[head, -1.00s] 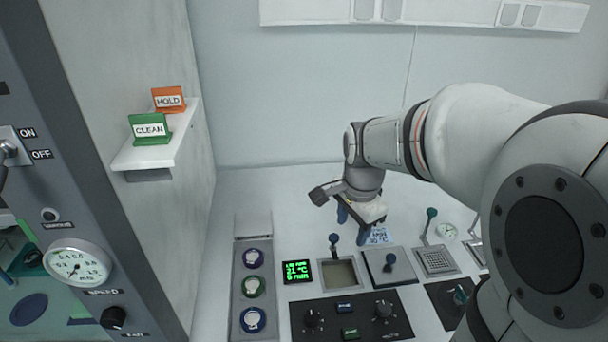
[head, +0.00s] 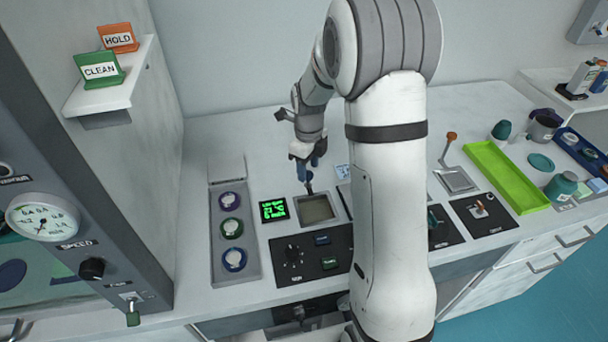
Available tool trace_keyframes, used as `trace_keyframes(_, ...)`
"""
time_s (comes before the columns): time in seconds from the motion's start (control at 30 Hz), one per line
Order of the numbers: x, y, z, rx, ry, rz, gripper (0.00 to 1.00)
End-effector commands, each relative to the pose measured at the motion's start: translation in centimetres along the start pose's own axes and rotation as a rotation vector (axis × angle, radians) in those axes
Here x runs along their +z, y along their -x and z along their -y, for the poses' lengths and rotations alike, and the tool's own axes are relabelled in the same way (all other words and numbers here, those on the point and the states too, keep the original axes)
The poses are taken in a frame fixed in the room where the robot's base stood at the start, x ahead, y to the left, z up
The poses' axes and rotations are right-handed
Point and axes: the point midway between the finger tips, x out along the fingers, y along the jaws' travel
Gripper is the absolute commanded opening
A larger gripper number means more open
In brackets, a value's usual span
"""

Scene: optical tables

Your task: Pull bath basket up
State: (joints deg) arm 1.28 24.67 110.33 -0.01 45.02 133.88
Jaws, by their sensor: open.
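The bath (head: 317,208) is a rectangular grey-framed well set in the worktop, right of the green display. The bath basket's dark handle (head: 309,188) stands up at its back edge; the basket itself sits low in the well and is hard to make out. My gripper (head: 309,172) points down with blue fingertips right at the top of this handle. It is open. Whether the fingers are around the knob or just above it I cannot tell at this size.
A control panel (head: 308,255) with knobs and buttons lies in front of the bath. A tray (head: 232,228) with several round-topped jars is at left. My arm hides the worktop to the right of the bath. A bright green tray (head: 505,177) lies farther right.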

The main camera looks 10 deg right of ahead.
Motion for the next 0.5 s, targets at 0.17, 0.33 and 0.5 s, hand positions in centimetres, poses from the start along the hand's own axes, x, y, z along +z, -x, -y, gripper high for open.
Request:
trace_keyframes(0.17,-0.1,-2.5,-0.1,0.003,0.001,-0.002,0.48)
trace_keyframes(0.33,0.0,-3.5,-0.1,0.0,0.002,0.0,0.48)
trace_keyframes(0.5,0.0,-3.7,-0.1,0.0,0.002,0.001,0.48)
